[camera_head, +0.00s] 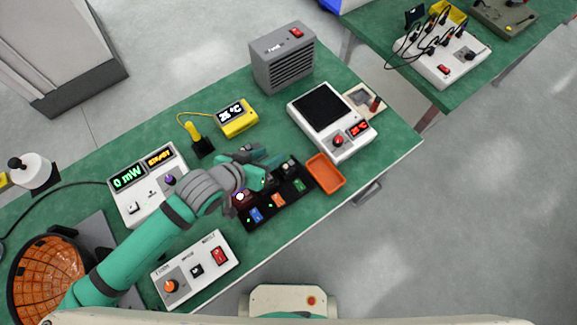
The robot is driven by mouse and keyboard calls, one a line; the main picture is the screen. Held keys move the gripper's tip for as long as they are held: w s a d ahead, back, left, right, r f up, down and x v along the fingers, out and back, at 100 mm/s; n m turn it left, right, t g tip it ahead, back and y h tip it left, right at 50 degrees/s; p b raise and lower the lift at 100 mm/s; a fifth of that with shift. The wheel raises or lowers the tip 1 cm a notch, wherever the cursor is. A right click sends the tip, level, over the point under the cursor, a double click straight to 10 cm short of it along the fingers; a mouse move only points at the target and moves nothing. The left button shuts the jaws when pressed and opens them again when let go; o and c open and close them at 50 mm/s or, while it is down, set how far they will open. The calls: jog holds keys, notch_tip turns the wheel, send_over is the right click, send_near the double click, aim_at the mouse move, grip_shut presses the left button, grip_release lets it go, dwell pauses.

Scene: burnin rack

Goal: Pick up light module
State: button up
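Several small modules sit in a black tray (302,194) in the middle of the green table. A blue-marked module (256,214) and an orange-marked module (277,200) show at its front. A dark module with a light top (289,167) is at its back right. I cannot tell which one is the light module. My gripper (272,164) is over the back left part of the tray, close to this back module. My wrist and gripper hide part of the tray. The fingertips are too small and overlapped to show whether they are apart or holding anything.
An orange bin (326,174) stands right of the tray. A white device with a dark plate (321,106) is behind it. A 0 mW meter (127,203), a switch box (196,270), a yellow thermometer (237,118) and a grey vented box (283,59) surround the tray.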

aim_at(288, 164)
jog(key=shift+w+d+r+m+g, duration=0.1)
jog(key=shift+w+d+m+g, duration=0.25)
jog(key=shift+d+g, duration=0.25)
jog(key=shift+w+d+m+g+y, duration=0.15)
jog(key=shift+d+m+g+y, duration=0.1)
jog(key=shift+m+g+y, duration=0.45)
jog(key=shift+d+r+m+g+y, duration=0.3)
jog(key=shift+d+r+m+g, duration=0.1)
jog(key=shift+g, duration=0.5)
jog(key=s+d+r+m+g+y, duration=0.2)
jog(key=d+r+m+g+y, duration=0.15)
jog(key=r, duration=0.35)
jog(key=shift+m, duration=0.3)
jog(key=f, duration=1)
jog(key=shift+w+a+f, duration=0.25)
grip_shut()
